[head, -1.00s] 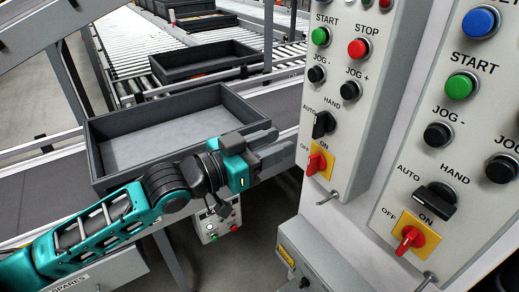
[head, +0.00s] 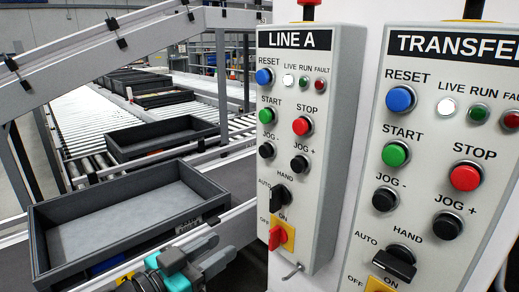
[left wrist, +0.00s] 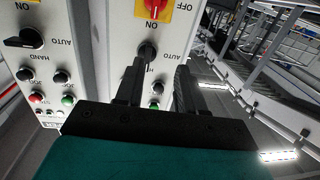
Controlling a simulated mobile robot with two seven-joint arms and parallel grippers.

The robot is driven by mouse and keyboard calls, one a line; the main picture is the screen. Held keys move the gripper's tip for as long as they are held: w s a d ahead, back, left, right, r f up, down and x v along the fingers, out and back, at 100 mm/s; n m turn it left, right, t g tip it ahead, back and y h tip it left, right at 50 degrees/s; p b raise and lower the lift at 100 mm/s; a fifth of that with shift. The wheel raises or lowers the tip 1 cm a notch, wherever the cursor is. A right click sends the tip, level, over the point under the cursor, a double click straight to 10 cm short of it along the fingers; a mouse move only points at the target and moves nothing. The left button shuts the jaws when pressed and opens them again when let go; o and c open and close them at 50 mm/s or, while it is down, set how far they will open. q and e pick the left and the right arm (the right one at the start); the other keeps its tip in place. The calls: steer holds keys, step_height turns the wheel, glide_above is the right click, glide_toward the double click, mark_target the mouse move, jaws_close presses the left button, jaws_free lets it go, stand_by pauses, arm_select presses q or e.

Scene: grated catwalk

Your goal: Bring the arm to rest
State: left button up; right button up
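My left gripper (head: 216,256) is low in the head view, in front of the near tray and left of the LINE A panel (head: 300,150). Its two fingers point right, toward the panel's lower part. In the left wrist view the fingers (left wrist: 160,68) stand apart with nothing between them. The panels show upside down behind them, with a black selector (left wrist: 147,52) seen through the gap. Whether a finger touches the panel cannot be told, but none appears to in the head view. My right gripper is in neither view.
The TRANSFER panel (head: 440,150) stands right of LINE A. LINE A's black selector (head: 280,196) and red switch (head: 277,237) are near my gripper. A dark tray (head: 48,232) sits on the conveyor at left. Another tray (head: 160,148) lies farther back on rollers.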

arm_select(q)
steer(key=s+a+f+n+g+y, duration=0.1)
steer(key=s+a+f+y, duration=0.1)
steer(key=s+f, duration=0.3)
steer(key=s+a+f+n+y, duration=0.2)
steer(key=s+a+f+y, duration=0.1)
steer(key=f, duration=0.9)
steer(key=s+a+f+n+g+y, duration=0.1)
steer(key=s+a+f+n+y, duration=0.1)
steer(key=s+f, duration=0.4)
step_height(320, 180, down, 3)
steer(key=shift+s+a+f+g+y, duration=0.15)
steer(key=shift+s+a+g+y, duration=0.15)
steer(key=shift+a+y, duration=0.65)
steer(key=shift+d+y, duration=0.25)
steer(key=shift+d, duration=0.1)
